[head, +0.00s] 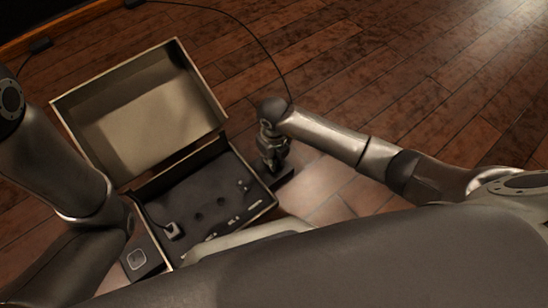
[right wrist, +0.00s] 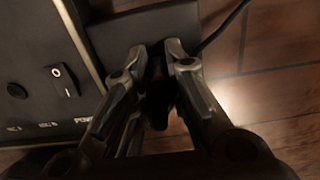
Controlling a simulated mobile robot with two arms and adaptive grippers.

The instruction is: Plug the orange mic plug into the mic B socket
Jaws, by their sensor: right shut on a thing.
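The mixing desk panel (head: 180,195) lies in an open case. Two dark round sockets show on it; the one nearer the switch (head: 221,201) appears to be mic B. A round socket (right wrist: 17,90) also shows in the right wrist view, beside small labels. My right gripper (head: 275,168) is just outside the case's right edge.
The case lid (head: 150,110) stands open behind the panel. A rocker switch (right wrist: 62,80) sits beside the socket. A pale plug with a black cable (head: 172,230) is at the panel's left front. A dark flat block (head: 284,181) lies by my right gripper.

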